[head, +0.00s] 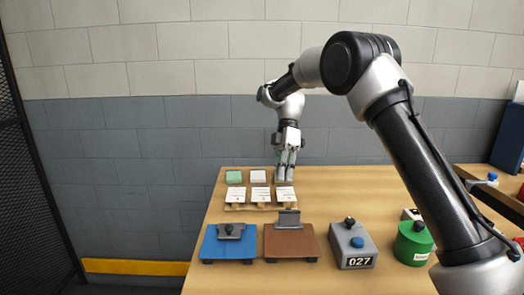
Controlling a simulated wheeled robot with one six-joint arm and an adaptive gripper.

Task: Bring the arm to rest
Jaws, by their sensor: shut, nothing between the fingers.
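My arm reaches from the right side of the head view up and over the wooden table (215,250). My gripper (286,178) points down at the far part of the table, just behind the right-hand white card block. Its fingers are shut and hold nothing. Something green shows just behind the fingers, too small to make out.
A rack with labelled white blocks (260,196) stands before the gripper. Nearer are a blue fixture (215,247), a brown fixture (290,242), a grey box reading 027 (352,246) and a green canister (411,246). A brick wall stands behind, a mesh panel (30,180) at left.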

